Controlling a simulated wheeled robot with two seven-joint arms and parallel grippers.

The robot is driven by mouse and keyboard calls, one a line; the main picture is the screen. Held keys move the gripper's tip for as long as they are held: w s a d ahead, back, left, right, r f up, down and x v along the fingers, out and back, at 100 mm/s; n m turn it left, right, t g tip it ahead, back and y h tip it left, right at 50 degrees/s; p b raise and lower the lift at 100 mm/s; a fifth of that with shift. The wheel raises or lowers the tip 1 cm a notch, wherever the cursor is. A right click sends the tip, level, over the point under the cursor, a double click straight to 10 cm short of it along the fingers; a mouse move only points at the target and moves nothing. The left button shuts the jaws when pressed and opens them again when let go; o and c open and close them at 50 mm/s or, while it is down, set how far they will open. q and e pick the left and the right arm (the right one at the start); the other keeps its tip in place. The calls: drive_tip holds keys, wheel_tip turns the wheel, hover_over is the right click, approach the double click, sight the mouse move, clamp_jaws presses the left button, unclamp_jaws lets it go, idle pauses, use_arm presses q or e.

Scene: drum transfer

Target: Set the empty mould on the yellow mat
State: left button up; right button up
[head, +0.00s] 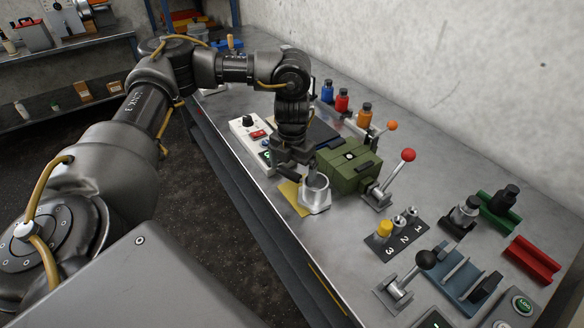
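A light metal cup-shaped mould (315,194) with an open top stands upright near the front edge of the bench. The yellow mat (289,193) shows just left of it, and the mould covers or overhangs the mat's right side. My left gripper (303,178) points down at the mould's upper left rim. Its fingers are dark and partly hidden, so I cannot tell if they grip the rim. I cannot tell if the mould's base touches the surface. My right gripper is not in view.
A green box (348,166) stands close behind the mould, with a red-knobbed lever (401,166) at its right. A white control panel (251,136) lies left of the gripper. Numbered plugs (385,230) and a black-knobbed lever (420,264) are nearer right. Bare bench lies in front of the plugs.

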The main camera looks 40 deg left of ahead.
use_arm(q)
drive_tip(key=shift+r, duration=0.6)
wheel_tip(320, 180, up, 11)
drive_tip(key=shift+r, duration=0.1)
idle(0.3)
